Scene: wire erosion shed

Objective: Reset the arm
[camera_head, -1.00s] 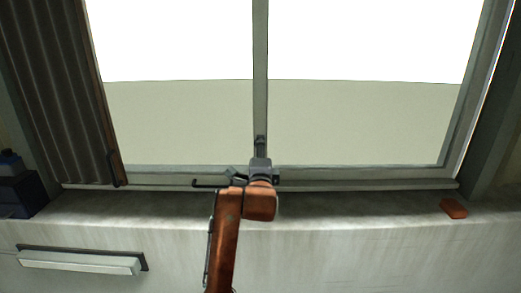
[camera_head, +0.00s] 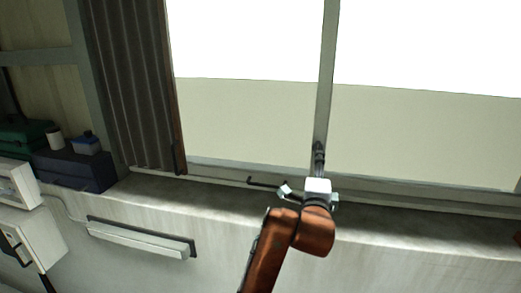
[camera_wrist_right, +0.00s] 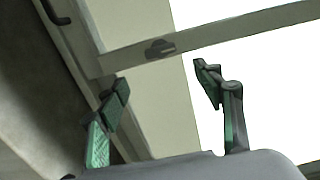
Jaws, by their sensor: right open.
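My right arm comes up from the bottom of the head view, orange-brown, with its gripper (camera_head: 311,192) in front of the window's lower frame. In the right wrist view the gripper (camera_wrist_right: 163,80) shows two separated fingers with green pads and nothing between them. Beyond the fingers, a small dark latch (camera_wrist_right: 160,48) sits on a pale window bar, apart from them. In the head view a dark latch (camera_head: 319,156) shows on the upright window post just above the gripper. My left gripper is not in view.
A black hooked stay (camera_head: 265,183) lies along the window bottom, left of the gripper. A dark pleated curtain (camera_head: 135,85) hangs at the left. A dark blue box (camera_head: 75,170) stands farther left. The pale sill (camera_head: 190,193) is mostly clear.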

